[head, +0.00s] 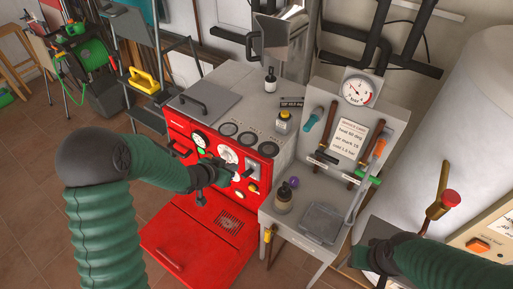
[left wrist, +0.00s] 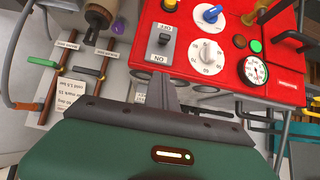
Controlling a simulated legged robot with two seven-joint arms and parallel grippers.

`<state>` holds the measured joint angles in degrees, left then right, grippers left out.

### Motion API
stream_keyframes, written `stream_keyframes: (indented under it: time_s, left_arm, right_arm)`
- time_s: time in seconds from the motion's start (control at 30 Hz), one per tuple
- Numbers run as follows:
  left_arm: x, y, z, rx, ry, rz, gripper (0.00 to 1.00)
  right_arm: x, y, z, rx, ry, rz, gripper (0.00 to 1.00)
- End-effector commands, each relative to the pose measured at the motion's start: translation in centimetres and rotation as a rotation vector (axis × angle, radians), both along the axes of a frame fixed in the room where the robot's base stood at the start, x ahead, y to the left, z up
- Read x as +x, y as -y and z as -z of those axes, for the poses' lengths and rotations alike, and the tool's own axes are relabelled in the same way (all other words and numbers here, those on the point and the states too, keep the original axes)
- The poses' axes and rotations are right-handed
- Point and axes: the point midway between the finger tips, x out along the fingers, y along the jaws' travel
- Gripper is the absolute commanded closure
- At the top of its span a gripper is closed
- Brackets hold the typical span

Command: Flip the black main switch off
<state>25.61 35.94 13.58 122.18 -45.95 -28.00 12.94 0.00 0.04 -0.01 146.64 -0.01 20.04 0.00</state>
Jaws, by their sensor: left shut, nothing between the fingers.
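The black main switch (left wrist: 164,40) is a small lever on a grey plate marked ON and OFF, on the red boiler front, seen in the left wrist view. I cannot tell for sure which mark the lever points to. The switch plate also shows in the head view (head: 253,170). My left gripper (head: 232,174) is shut and empty, just in front of the red panel beside the plate. Its fingers (left wrist: 168,84) show in the left wrist view, apart from the lever. My right gripper (head: 362,260) is at the lower right, partly cut off.
A white dial (head: 228,154) and a pressure gauge (head: 199,141) sit beside the switch on the red front (head: 183,150). A red lower door (head: 190,250) juts out below.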

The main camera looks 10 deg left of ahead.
Motion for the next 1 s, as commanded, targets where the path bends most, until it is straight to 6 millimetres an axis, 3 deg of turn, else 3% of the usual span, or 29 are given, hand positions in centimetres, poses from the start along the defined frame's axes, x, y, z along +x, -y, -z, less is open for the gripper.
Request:
stream_keyframes:
  time_s: [0.47,1.0]
  left_arm:
    - [0.9,0.2,0.5,-0.009,0.005,0.008,1.0]
    - [7.6,2.7,7.3,-0.009,0.002,0.008,1.0]
  right_arm:
    - [-0.1,0.0,0.0,0.0,-0.001,0.0,0.64]
    - [0.0,0.0,-0.3,0.0,0.0,0.0,0.64]
